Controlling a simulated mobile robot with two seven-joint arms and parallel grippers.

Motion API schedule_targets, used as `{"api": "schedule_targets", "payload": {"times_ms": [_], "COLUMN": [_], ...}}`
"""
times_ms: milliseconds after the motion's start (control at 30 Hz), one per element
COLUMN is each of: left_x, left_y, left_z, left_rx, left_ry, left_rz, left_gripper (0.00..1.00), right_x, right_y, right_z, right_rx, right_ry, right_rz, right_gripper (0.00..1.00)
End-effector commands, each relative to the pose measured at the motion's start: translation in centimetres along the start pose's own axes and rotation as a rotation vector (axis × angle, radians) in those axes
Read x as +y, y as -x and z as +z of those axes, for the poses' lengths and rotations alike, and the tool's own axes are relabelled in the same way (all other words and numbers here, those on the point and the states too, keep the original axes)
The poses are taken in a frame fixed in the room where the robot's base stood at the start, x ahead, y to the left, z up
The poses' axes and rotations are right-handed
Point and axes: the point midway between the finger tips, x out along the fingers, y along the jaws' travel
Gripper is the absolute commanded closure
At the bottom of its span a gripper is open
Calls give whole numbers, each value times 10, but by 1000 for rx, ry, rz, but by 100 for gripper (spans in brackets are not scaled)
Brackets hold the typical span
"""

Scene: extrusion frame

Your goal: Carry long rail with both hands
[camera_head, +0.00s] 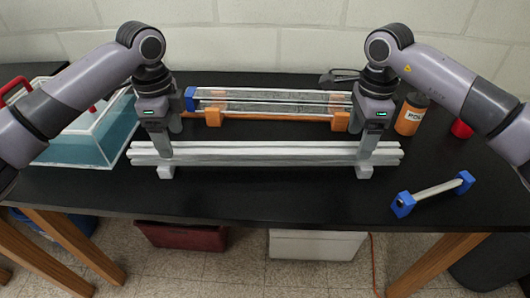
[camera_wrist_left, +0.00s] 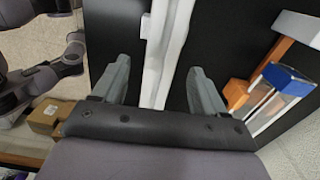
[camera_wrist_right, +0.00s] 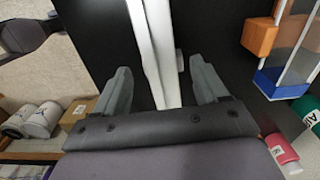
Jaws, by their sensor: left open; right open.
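The long rail (camera_head: 265,152) is a pale grey bar lying across the black table, propped on two small light blocks, one near each end. My left gripper (camera_head: 169,148) is over its left part, and my right gripper (camera_head: 371,148) is over its right part. In the left wrist view the rail (camera_wrist_left: 165,50) runs between the open, apart fingers (camera_wrist_left: 158,85). In the right wrist view the rail (camera_wrist_right: 153,50) also passes between open fingers (camera_wrist_right: 165,85). The fingers stand clear of the rail on both sides in the wrist views.
Behind the rail is a frame (camera_head: 270,103) of rails with a blue corner on orange blocks. A short rail with blue ends (camera_head: 432,193) lies at front right. A clear-lidded blue box (camera_head: 85,140) stands left. An orange-labelled bottle (camera_head: 411,114) and red item (camera_head: 461,129) stand right.

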Motion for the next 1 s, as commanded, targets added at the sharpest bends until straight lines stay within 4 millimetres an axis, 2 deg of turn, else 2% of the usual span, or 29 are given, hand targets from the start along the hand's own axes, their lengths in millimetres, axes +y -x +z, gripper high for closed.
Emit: {"api": "schedule_targets", "payload": {"times_ms": [167, 400, 600, 967, 1000], "left_x": [0, 0, 0, 0, 0], "left_y": [-12, -47, -67, -72, -72], "left_z": [1, 1, 0, 0, 0], "left_rx": [-2, -2, 0, 0, 0], "left_ry": [2, 4, 3, 3, 3], "left_rz": [2, 1, -1, -1, -1], "left_gripper": [28, 28, 28, 28, 37], "right_x": [0, 1, 0, 0, 0], "right_y": [-12, -47, -67, -71, -71], "right_z": [0, 1, 1, 1, 1], "right_rx": [-1, -3, -3, -2, -3], "right_ry": [0, -1, -1, 0, 0], "right_rz": [2, 3, 1, 0, 0], "right_gripper": [28, 28, 28, 28, 37]}}
